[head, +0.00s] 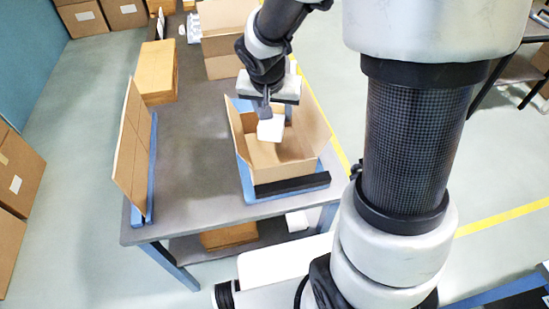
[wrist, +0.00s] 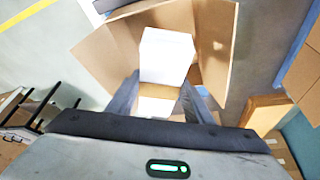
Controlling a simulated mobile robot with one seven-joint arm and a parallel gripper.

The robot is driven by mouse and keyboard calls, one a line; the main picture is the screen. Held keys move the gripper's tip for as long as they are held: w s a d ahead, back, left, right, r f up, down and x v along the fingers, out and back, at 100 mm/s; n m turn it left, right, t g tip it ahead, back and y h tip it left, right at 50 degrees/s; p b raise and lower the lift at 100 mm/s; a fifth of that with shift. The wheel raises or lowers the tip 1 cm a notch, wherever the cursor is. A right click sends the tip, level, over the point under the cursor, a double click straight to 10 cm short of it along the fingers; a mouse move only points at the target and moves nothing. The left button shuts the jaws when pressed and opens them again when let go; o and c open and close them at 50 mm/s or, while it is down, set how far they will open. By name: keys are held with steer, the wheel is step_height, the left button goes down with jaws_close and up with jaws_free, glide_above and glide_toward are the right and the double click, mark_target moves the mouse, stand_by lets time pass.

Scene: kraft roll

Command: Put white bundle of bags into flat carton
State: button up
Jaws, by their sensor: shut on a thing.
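The white bundle of bags (head: 271,128) is a small white block held over the open carton in the head view. It also shows between my fingers in the wrist view (wrist: 166,55). My gripper (head: 264,108) is shut on it and points down into the carton. The flat carton (head: 285,172) is an open brown box with raised flaps, on a blue and black holder on the table. The carton's floor shows below the bundle in the wrist view. I cannot tell whether the bundle touches the carton's floor.
A grey table (head: 195,185) carries the carton. An upright cardboard panel (head: 132,150) stands in a blue holder at left. A stack of brown board (head: 158,72) and another open box (head: 225,45) lie farther back. The table's middle strip is clear.

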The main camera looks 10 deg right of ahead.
steer(key=w+f+m+g+h+b, duration=0.1)
steer(key=f+m+b, duration=0.3)
steer(key=f, duration=0.1)
steer(key=w+f+m+g+h+b, duration=0.1)
steer(key=w+f+m+b, duration=0.1)
steer(key=f+m+b, duration=0.2)
steer(key=w+f+m+g+b, duration=0.1)
steer(key=f+m+b, duration=0.3)
steer(key=f, duration=0.4)
steer(key=shift+w+d+f+m+g+h, duration=0.2)
steer(key=shift+d+m+g+h, duration=0.1)
steer(key=shift+m+g+h, duration=0.15)
steer(key=shift+s, duration=0.1)
steer(key=shift+f+b, duration=0.35)
steer(key=shift+b, duration=0.2)
steer(key=shift+f+b, duration=0.25)
steer(key=shift+b, duration=0.1)
steer(key=o, duration=1.3)
steer(key=shift+s+f, duration=0.1)
steer(key=shift+s, duration=0.05)
steer(key=shift+c, duration=0.2)
